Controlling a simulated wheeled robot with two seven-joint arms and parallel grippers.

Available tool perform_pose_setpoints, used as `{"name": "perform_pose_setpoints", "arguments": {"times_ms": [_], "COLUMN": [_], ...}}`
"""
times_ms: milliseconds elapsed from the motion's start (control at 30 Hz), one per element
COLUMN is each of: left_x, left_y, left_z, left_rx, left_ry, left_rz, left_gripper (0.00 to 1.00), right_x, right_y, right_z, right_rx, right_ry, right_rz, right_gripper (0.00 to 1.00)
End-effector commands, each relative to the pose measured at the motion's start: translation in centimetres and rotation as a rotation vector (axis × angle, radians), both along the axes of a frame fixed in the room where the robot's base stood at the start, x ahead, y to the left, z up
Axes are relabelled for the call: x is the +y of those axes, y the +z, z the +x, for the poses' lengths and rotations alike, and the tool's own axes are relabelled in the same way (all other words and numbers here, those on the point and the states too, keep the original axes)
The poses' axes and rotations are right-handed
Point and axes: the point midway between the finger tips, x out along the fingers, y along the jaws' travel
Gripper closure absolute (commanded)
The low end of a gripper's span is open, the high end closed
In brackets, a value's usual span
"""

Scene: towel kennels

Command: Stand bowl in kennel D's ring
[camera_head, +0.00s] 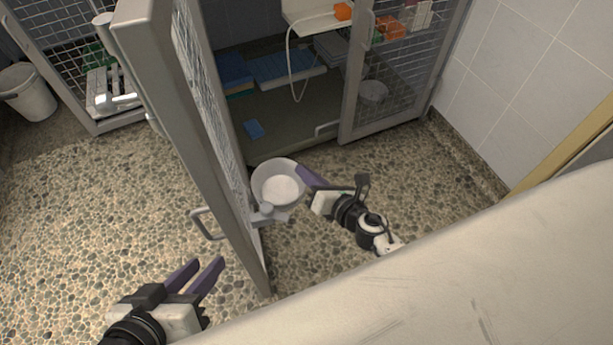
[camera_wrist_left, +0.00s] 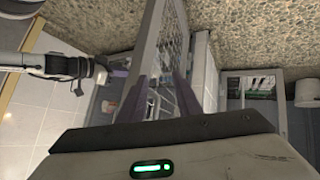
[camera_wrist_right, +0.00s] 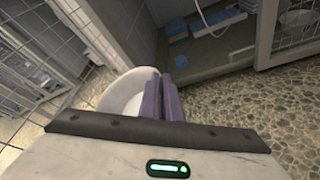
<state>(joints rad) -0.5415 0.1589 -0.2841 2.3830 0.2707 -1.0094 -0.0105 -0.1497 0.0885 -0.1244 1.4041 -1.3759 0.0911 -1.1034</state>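A pale grey bowl (camera_head: 278,170) is held beside the inner face of the open kennel door (camera_head: 180,110); it also shows in the right wrist view (camera_wrist_right: 112,92). My right gripper (camera_head: 306,177) is closed with its fingers on the bowl's rim; in the right wrist view its fingers (camera_wrist_right: 161,97) are close together there. A small grey fitting (camera_head: 268,214) is at the door just below the bowl; I cannot tell whether it is the ring or whether the bowl touches it. My left gripper (camera_head: 203,267) is open and empty on the other side of the door.
The kennel holds blue folded towels (camera_head: 285,68) and a small blue cloth (camera_head: 254,129). Another round bowl (camera_head: 373,92) shows behind the mesh panel. The door handle (camera_head: 207,225) juts toward the left. A white bin (camera_head: 27,93) stands far left. Pebbled floor (camera_head: 100,210) at left is clear.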

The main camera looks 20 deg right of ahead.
Motion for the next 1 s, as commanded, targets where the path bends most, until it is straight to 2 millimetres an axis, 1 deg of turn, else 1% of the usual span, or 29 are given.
{"name": "perform_pose_setpoints", "arguments": {"times_ms": [133, 267, 367, 400, 667, 767, 867, 1000], "left_x": [0.0, -0.1, -0.1, -0.1, -0.1, 0.0, 0.1, 0.4], "left_y": [0.1, 0.0, 0.3, 0.3, 0.3, 0.6, 0.4, -0.1], "left_z": [0.0, 0.0, 0.0, 0.0, 0.0, 0.0, 0.0, -0.1], "left_rx": [0.001, -0.004, -0.007, -0.007, -0.007, -0.006, 0.0, 0.013], "left_ry": [0.0, 0.001, 0.0, 0.0, 0.001, 0.001, 0.001, 0.002], "left_rz": [0.0, -0.007, -0.01, -0.01, -0.009, -0.005, 0.004, 0.025], "left_gripper": [0.69, 0.69, 0.69, 0.69, 0.69, 0.69, 0.69, 0.69], "right_x": [0.0, 0.0, 0.0, 0.0, 0.0, 0.0, -0.2, -0.7], "right_y": [0.2, -0.2, -0.1, -0.2, -0.1, 0.3, 0.4, 1.3], "right_z": [0.0, 0.0, 0.0, 0.0, 0.0, 0.0, -1.1, -3.7], "right_rx": [-0.001, -0.001, 0.0, 0.0, 0.0, 0.0, 0.004, 0.003], "right_ry": [0.0, 0.0, 0.0, 0.0, 0.0, 0.0, 0.0, 0.001], "right_rz": [0.001, 0.001, 0.0, 0.0, 0.001, 0.001, 0.0, 0.001], "right_gripper": [1.0, 1.0, 0.84, 0.77, 0.77, 0.77, 0.77, 0.77]}}
